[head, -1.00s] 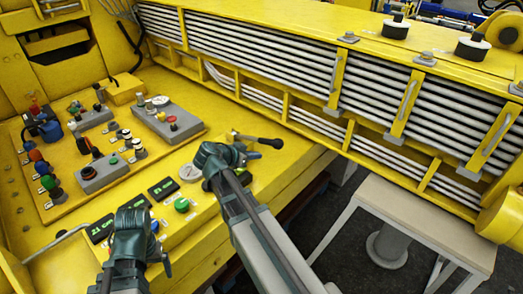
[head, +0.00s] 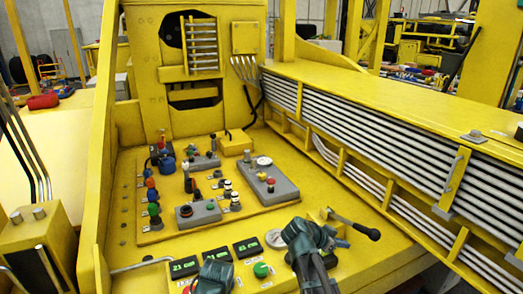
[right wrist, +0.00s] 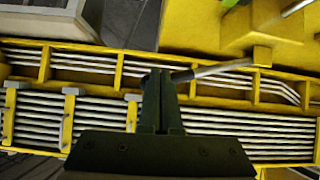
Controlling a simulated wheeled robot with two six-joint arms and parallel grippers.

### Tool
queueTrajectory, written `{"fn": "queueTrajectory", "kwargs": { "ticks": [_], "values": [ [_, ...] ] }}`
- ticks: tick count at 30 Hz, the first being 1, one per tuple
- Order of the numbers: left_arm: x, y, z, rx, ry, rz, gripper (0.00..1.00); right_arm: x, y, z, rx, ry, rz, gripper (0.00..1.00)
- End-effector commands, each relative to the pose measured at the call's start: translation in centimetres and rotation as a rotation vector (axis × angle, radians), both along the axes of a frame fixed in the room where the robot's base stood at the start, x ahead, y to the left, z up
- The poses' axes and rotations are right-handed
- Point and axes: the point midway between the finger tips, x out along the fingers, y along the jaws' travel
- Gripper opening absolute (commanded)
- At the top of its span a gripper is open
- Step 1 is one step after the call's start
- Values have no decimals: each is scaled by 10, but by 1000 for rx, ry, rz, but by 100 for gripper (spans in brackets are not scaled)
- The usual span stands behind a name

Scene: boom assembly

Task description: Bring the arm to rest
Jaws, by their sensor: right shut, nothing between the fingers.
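My right gripper (head: 330,240) is at the front right of the yellow control console (head: 125,215). It is beside a grey lever (head: 345,222) with a black knob. In the right wrist view the fingers (right wrist: 159,85) are shut together and empty. The lever (right wrist: 215,69) shows there with its knob close behind the fingertips in the picture; I cannot tell whether they touch. My left arm's end (head: 214,276) shows at the bottom edge of the head view, over the console front. Its fingers cannot be made out.
The console carries coloured buttons (head: 153,209), a grey control box (head: 272,187), several green displays (head: 216,254) and a round gauge (head: 276,238). The yellow boom (head: 395,95) with grey pipes runs along the right. A yellow wall (head: 95,170) bounds the console's left.

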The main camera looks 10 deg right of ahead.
Motion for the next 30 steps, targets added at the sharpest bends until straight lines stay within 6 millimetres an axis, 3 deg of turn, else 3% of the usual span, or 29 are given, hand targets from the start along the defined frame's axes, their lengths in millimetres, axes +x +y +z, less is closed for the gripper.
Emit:
{"fn": "queueTrajectory", "kwargs": {
  "ticks": [5, 9, 15, 21, 30],
  "values": [
    [0, 0, -11, 0, 0, 0, 91, -31, 72, -46, 125, 291, 245, 0],
    [0, 0, -19, 0, 0, 1, 91, -70, 147, -84, 248, 583, 569, 0],
    [0, 0, -28, 0, 0, 1, 91, -127, 233, -115, 373, 882, 1036, 0],
    [0, 0, -31, 0, 0, 1, 91, -161, 275, -124, 427, 1011, 1319, 0],
    [0, 0, -31, 0, 0, 1, 91, -167, 283, -124, 437, 1034, 1377, 0]
  ]
}}
